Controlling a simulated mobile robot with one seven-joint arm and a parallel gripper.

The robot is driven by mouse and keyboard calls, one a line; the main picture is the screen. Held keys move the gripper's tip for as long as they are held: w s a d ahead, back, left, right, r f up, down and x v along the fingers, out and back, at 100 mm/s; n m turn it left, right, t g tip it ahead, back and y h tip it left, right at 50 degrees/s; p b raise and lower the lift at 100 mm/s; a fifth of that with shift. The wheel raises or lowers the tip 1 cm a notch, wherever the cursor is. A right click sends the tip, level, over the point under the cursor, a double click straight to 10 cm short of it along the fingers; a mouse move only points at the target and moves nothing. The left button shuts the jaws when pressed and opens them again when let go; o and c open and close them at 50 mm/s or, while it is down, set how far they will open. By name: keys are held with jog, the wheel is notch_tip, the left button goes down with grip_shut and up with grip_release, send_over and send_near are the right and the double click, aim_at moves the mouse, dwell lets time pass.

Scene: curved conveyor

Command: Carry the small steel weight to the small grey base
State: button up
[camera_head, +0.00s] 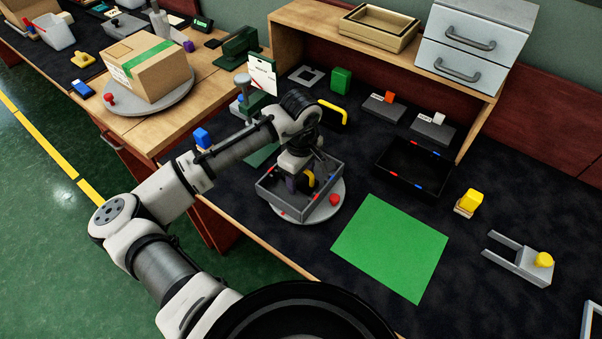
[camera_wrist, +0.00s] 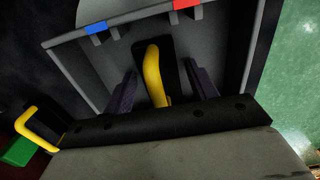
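My gripper (camera_head: 300,181) is low inside a grey open tray (camera_head: 270,199) on a round turntable. In the wrist view its two purple fingers (camera_wrist: 163,80) stand apart, on either side of a black piece with a yellow handle (camera_wrist: 153,74). Gaps seem to show between the fingers and the handle, and no grip is visible. I cannot pick out a plain steel weight with certainty. Two small grey slabs lie at the back, one with an orange block (camera_head: 379,108) and one with a white block (camera_head: 431,132); I cannot tell which is the small grey base.
A second black piece with a yellow handle (camera_head: 333,115) stands behind the tray. A black tray (camera_head: 414,168), a green mat (camera_head: 391,246) and a grey fork-shaped piece (camera_head: 526,262) lie to the right. A cardboard box (camera_head: 147,68) sits on the left turntable. Shelf and drawers stand behind.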

jog(key=shift+o, duration=0.2)
jog(key=shift+r, duration=0.1)
notch_tip(320, 180, up, 12)
jog(key=shift+b, duration=0.75)
